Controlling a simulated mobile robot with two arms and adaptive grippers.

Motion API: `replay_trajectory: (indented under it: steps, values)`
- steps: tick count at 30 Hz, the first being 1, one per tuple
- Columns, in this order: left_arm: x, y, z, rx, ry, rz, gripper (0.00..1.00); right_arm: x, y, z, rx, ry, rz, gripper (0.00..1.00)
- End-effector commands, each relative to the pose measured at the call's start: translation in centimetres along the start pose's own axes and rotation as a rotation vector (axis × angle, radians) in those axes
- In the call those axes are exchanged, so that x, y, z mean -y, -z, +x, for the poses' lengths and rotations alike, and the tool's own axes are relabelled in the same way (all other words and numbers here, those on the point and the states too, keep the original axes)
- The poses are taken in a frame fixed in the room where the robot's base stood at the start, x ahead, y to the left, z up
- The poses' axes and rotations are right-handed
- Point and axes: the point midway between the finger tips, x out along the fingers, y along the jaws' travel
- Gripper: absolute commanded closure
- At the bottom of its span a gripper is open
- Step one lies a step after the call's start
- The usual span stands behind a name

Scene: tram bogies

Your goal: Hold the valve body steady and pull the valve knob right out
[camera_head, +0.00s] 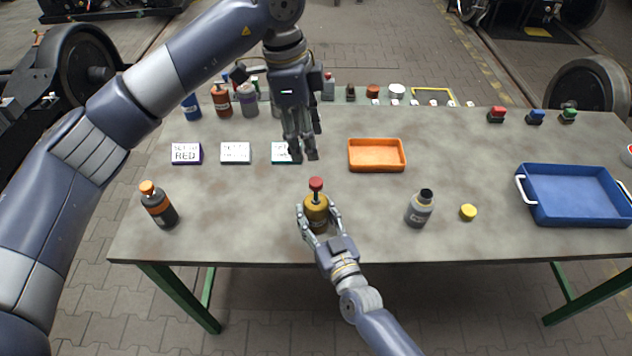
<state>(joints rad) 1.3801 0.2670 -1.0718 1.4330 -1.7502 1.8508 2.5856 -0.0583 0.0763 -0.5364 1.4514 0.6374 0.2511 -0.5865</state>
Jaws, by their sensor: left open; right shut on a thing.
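The valve body (316,211) is a brass-coloured upright cylinder near the table's front edge. The red valve knob (316,183) sits on a dark stem that rises from its top. My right gripper (318,215) comes from the front and is shut around the valve body, one finger on each side. My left gripper (303,157) is open and empty. Its fingers point down, above and behind the knob, apart from it. It partly hides a card on the table.
An orange tray (376,168) lies right of my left gripper; a blue crate (574,212) stands at the right. A dark bottle (159,206) with an orange cap, a grey bottle (419,210) and a yellow cap (468,212) stand near the front. Label cards (236,153) lie at left.

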Motion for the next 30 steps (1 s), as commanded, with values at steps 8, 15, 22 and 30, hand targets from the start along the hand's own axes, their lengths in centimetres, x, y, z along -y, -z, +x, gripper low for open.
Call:
replay_trajectory:
  steps: [8, 15, 22, 30]
  values:
    - [0.0, 0.0, -0.9, 0.001, -0.002, 0.000, 0.52, 0.0, -0.1, 0.0, 0.002, 0.000, 0.000, 0.81]
    - [0.0, 0.0, -0.9, 0.000, -0.001, 0.000, 0.52, 0.0, -0.1, 0.0, 0.001, 0.000, 0.000, 0.30]
    - [0.0, 0.0, -0.9, 0.000, -0.001, 0.000, 0.52, 0.0, 0.0, 0.0, 0.000, 0.000, 0.000, 0.30]
    - [0.0, 0.0, -0.8, 0.000, -0.001, 0.000, 0.52, 0.0, -0.2, -1.4, 0.002, 0.000, -0.001, 0.30]
